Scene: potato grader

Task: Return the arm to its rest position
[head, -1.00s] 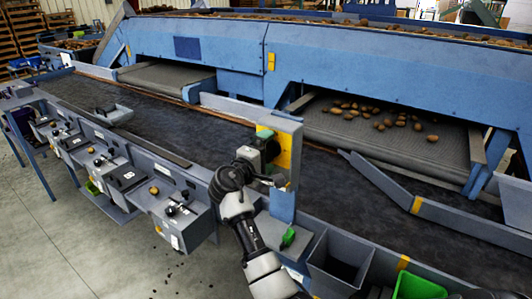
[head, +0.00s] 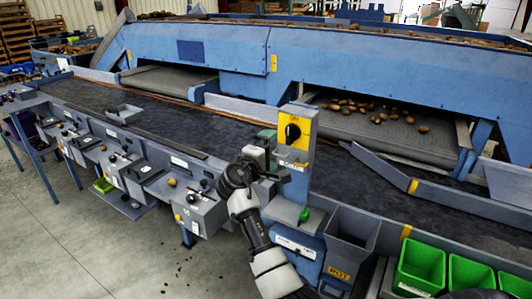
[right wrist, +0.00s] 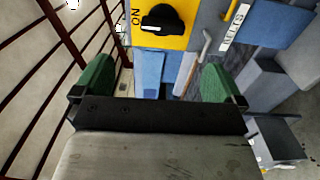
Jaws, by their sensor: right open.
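My right arm (head: 258,240) reaches up from the bottom middle of the head view. My right gripper (head: 268,143) is just left of the grey control post (head: 300,160), and a gap to the post cannot be judged here. In the right wrist view its two green fingers (right wrist: 158,82) are spread wide with nothing between them. The yellow switch plate (head: 294,131) with a black rotary knob is on the post. The knob (right wrist: 162,19) also shows beyond the fingers in the right wrist view, clear of them. My left gripper is not in view.
A dark conveyor belt (head: 180,122) runs behind the post, with potatoes (head: 375,110) on the far chute. Grey control boxes (head: 195,208) line the left front edge. A grey bin (head: 350,235) and green crates (head: 420,265) stand at right. Open floor (head: 60,250) lies at lower left.

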